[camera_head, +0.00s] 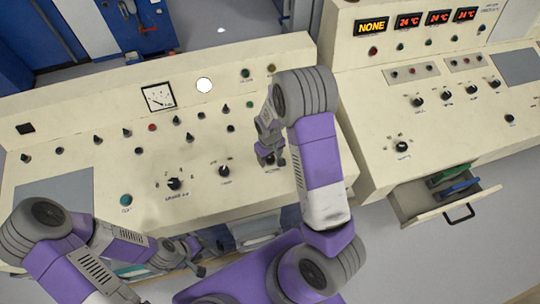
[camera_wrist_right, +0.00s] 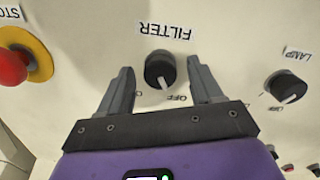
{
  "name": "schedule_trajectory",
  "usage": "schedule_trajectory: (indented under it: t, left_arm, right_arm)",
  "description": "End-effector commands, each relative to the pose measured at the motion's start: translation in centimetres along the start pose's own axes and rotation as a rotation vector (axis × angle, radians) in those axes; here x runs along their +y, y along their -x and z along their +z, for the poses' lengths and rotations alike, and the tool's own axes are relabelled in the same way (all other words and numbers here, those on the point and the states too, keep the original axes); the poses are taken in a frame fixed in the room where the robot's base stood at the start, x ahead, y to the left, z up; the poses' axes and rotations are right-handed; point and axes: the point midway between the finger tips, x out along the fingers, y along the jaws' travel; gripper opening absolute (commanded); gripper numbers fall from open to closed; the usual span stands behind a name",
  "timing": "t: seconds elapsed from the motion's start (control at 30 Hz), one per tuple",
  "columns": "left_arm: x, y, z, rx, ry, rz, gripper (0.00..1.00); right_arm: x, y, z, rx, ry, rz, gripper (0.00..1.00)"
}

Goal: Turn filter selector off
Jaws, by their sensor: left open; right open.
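The filter selector (camera_wrist_right: 160,68) is a round black knob under an upside-down FILTER label (camera_wrist_right: 165,31) in the right wrist view. Its white pointer (camera_wrist_right: 166,85) points down and slightly right, towards the side with the OFF mark (camera_wrist_right: 177,98). My right gripper (camera_wrist_right: 159,75) is open, with one finger on each side of the knob and visible gaps between. In the head view my right gripper (camera_head: 270,157) is over the console's front right part and largely hides the knob. My left gripper (camera_head: 200,258) is open and empty at the console's front edge.
A red stop button on a yellow base (camera_wrist_right: 18,62) is left of the knob in the wrist view; a LAMP knob (camera_wrist_right: 287,86) is to its right. Other knobs cover the console (camera_head: 100,150). An open drawer (camera_head: 440,205) juts out at the right.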

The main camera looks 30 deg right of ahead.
Motion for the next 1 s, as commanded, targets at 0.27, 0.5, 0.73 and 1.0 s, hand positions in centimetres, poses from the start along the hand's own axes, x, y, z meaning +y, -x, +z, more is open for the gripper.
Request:
schedule_trajectory:
  t: [0.27, 0.5, 0.73, 1.0]
  left_arm:
    - [0.1, 0.2, 0.0, 0.000, 0.000, 0.000, 0.43]
    - [0.2, 0.4, 0.0, 0.000, 0.000, 0.000, 0.43]
    - [0.2, 0.4, 0.0, 0.000, 0.000, 0.000, 0.43]
    - [0.2, 0.4, 0.0, 0.000, 0.000, 0.000, 0.43]
  right_arm:
    - [0.0, 3.8, -0.1, 0.005, 0.000, 0.000, 0.65]
    - [0.0, 7.0, -0.1, 0.004, 0.001, 0.000, 0.65]
    - [0.0, 7.6, 0.0, 0.001, 0.001, 0.000, 0.65]
    - [0.0, 7.5, 0.0, 0.001, 0.001, 0.000, 0.65]
